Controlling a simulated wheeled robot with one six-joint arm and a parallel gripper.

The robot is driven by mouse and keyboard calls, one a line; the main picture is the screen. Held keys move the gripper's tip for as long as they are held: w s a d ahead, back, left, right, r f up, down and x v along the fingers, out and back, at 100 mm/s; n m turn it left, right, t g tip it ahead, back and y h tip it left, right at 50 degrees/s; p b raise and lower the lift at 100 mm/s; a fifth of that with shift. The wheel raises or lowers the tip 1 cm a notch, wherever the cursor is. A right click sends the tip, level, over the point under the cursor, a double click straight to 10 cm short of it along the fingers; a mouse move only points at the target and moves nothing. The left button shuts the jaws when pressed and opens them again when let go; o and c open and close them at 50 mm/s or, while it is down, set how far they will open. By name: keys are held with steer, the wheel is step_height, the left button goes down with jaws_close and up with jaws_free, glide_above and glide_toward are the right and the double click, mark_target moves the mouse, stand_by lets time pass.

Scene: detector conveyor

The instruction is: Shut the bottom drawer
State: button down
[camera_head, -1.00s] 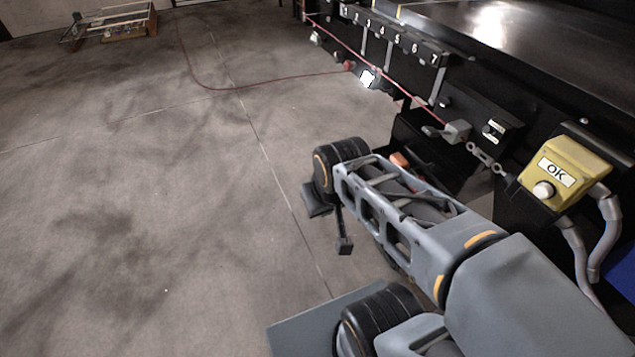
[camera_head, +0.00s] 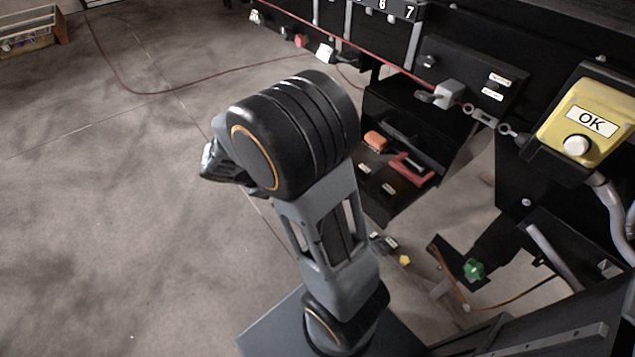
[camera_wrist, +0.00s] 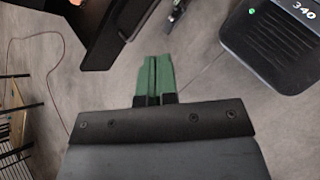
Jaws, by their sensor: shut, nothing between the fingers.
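A black drawer-like compartment (camera_head: 405,204) stands open under the conveyor side, right of my arm in the head view. An orange item (camera_head: 376,141) and a red-framed item (camera_head: 412,168) lie in it. I cannot tell for certain that it is the bottom drawer. My gripper (camera_wrist: 154,76) is shut and empty, with green fingertips pointing at the grey floor in the wrist view. In the head view my wrist hides most of it. A black shape (camera_wrist: 108,38) is left of the fingertips in the wrist view; whether it is the drawer is unclear.
A yellow OK box (camera_head: 587,115) with a white button is at the right. A black panel with a grey latch (camera_head: 449,93) is above the compartment. A red cord (camera_head: 330,35) runs along the conveyor. A green knob (camera_head: 474,270) is lower right.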

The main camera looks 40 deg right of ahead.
steer(key=w+d+f+n+t+h+b, duration=0.1)
steer(key=w+d+f+n+h+b, duration=0.2)
steer(key=f, duration=0.4)
steer(key=w+d+f+n+t+h+b, duration=0.1)
steer(key=w+f+n+t+h+b, duration=0.15)
steer(key=w+f+n+h, duration=0.45)
steer(key=s+d+f+m+y+b, duration=0.1)
steer(key=s+d+b, duration=0.1)
steer(key=d, duration=1.1)
steer(key=shift+g, duration=0.45)
steer(key=shift+w+d, duration=0.1)
